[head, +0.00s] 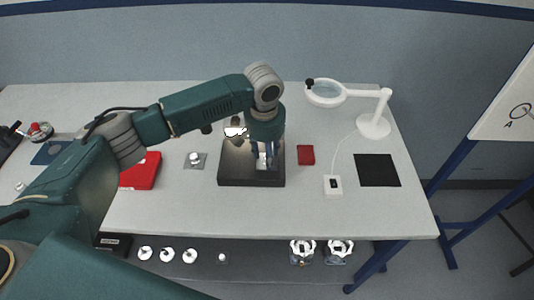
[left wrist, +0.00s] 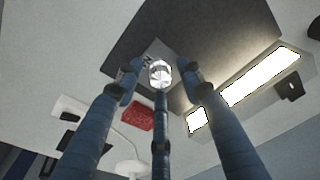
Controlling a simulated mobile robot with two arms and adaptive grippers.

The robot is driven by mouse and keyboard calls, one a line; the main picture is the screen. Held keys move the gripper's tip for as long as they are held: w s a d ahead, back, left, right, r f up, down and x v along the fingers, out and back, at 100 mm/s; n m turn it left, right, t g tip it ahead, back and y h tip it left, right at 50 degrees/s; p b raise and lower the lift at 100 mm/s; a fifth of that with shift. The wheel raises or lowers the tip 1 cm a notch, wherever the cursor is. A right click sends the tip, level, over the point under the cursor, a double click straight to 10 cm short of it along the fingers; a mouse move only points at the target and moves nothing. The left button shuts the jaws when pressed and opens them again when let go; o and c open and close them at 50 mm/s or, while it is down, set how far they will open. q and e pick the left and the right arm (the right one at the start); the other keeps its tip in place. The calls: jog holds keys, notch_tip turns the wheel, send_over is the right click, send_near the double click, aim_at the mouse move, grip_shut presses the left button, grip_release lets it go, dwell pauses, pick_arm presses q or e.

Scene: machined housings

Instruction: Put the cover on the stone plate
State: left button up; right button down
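The dark stone plate (head: 232,178) lies mid-table; it is also the large dark slab in the left wrist view (left wrist: 215,30). A shiny metal knob (left wrist: 160,73) with a grey square piece (left wrist: 152,53) behind it shows over the plate, possibly the cover; in the head view it is mostly hidden by my fingers. My left gripper (head: 264,160) points down over the right part of the plate. Its blue fingers (left wrist: 160,78) stand around the knob, with gaps visible at the left and right fingertips. Whether the third finger touches is unclear. My right gripper is not in view.
A similar grey square with a pale knob (head: 195,159) lies left of the plate, beside a red case (head: 141,171). Right of it are a red block (head: 306,155), a white switch box (head: 333,185), a black mat (head: 377,170) and a magnifier lamp (head: 374,125). The front table strip is clear.

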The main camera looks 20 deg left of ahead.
pick_arm(q)
jog(key=shift+r, duration=0.15)
jog(key=shift+r, duration=0.35)
notch_tip(320, 180, up, 11)
jog(key=s+b, duration=0.1)
jog(key=shift+s+r+b, duration=0.15)
jog(key=shift+b, duration=0.25)
